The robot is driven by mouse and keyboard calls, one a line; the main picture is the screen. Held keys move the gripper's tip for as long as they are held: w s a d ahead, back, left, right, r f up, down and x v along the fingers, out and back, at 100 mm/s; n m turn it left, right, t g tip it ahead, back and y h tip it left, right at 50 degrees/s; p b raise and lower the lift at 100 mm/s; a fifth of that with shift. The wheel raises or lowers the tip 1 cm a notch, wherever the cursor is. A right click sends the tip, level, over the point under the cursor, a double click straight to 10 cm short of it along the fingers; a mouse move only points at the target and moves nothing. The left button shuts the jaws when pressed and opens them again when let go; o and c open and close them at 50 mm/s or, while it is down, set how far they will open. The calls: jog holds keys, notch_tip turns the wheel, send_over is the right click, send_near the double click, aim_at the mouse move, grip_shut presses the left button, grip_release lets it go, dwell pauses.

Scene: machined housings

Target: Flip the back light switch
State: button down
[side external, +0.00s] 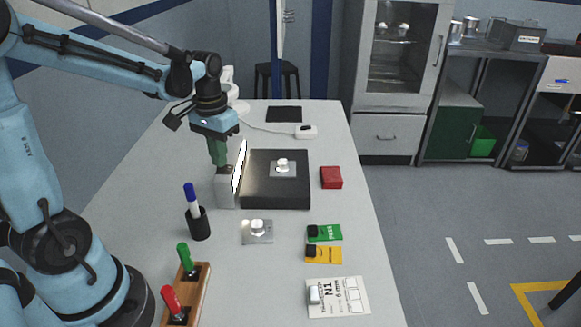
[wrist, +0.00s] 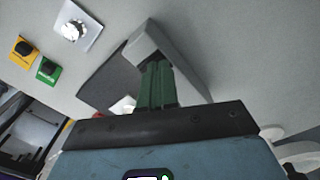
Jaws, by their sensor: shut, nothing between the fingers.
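Two metal plates with white knob-like fittings look like the light switches. The back one (side external: 283,165) is on top of a dark box (side external: 290,195); in the wrist view a white fitting (wrist: 123,105) shows partly behind my fingers. The front one (side external: 257,229) is on the table, and it also shows in the wrist view (wrist: 77,27). My gripper (side external: 224,169) has green fingers, shut and empty, pointing down at the grey upright block (side external: 226,190) left of the dark box. In the wrist view the fingertips (wrist: 156,66) overlap this block; contact cannot be told.
A red block (side external: 331,177) is right of the box. Green (side external: 324,233) and yellow (side external: 323,254) tags lie in front. A pen cup (side external: 198,223) and a wooden marker rack (side external: 198,290) stand at front left. A white power strip (side external: 306,131) is behind.

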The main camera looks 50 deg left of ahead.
jog(key=shift+f, duration=0.2)
jog(key=shift+r, duration=3.5)
jog(key=s+d+f+m+t, duration=0.2)
jog(key=d+t, duration=0.5)
jog(key=d, duration=0.4)
jog(key=shift+s+d+f+m, duration=0.25)
jog(key=shift+s+m, duration=0.25)
jog(key=shift+s, duration=0.25)
jog(key=shift+r, duration=0.1)
